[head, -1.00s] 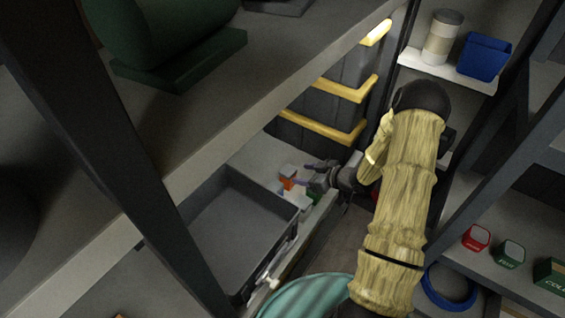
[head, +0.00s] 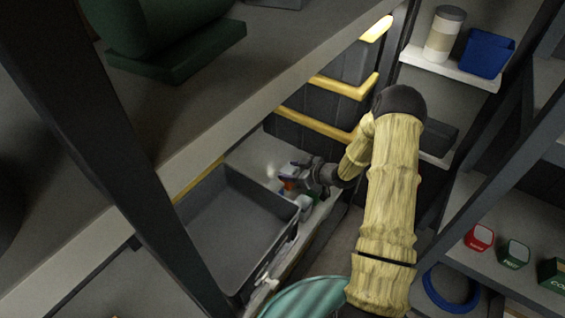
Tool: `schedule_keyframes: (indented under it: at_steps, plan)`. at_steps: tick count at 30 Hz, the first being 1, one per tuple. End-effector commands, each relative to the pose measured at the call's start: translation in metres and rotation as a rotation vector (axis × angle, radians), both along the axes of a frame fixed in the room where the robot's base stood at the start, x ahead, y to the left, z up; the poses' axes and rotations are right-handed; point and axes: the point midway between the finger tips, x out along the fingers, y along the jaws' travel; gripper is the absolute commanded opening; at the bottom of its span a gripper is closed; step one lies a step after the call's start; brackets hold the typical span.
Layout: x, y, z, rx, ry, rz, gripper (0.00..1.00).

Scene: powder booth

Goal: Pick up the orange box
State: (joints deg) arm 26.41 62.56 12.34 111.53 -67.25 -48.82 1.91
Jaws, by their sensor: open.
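The orange box (head: 288,184) is small and stands on the low shelf, just behind the far right corner of the grey tray. Only a bit of its orange side shows; my gripper covers much of it. My gripper (head: 291,172) is open, with its fingers at the box. I cannot tell whether the box is between the fingers or whether they touch it.
The grey tray (head: 236,277) fills the shelf in front of the box. A pale small item (head: 304,206) and a green one stand close beside my gripper. A dark upright and an upper shelf (head: 200,138) frame the left side.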

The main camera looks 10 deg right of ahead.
Motion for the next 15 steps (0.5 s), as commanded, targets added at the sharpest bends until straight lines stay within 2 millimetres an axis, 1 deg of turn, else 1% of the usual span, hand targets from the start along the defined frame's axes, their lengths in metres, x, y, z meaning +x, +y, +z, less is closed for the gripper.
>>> schedule_keyframes:
  at_steps: [13,15]
  plan:
    - [-0.0004,0.0021,0.0001,-0.001,0.000,0.005,0.56]
    - [-0.0004,0.0018,0.0001,-0.001,0.000,0.004,0.43]
